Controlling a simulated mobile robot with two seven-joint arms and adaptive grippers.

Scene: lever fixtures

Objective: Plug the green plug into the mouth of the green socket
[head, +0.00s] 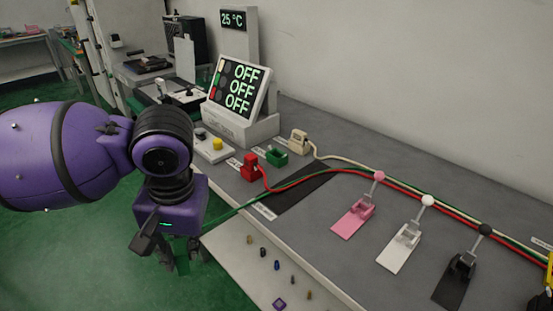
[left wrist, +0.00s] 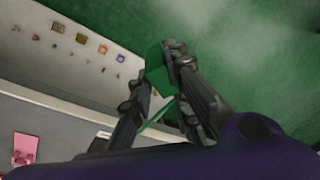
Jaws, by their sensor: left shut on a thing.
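The green socket (head: 277,157) sits on the grey bench between a red and a cream plugged-in connector. My left gripper (head: 172,253) hangs off the bench's front left side, over the green floor, well apart from the socket. It is shut on the green plug (head: 182,263), partly hidden by the fingers. In the left wrist view the plug (left wrist: 156,68) shows between the fingertips of the gripper (left wrist: 162,70). The green cable (head: 236,209) runs from the plug to the bench. My right gripper is not in view.
Near the socket stand the red connector (head: 250,168), the cream connector (head: 299,141) and a box with a yellow button (head: 216,145). A display (head: 238,88) reads OFF three times. Pink (head: 356,213), white (head: 403,246) and black (head: 460,270) levers stand to the right. Cables cross the bench.

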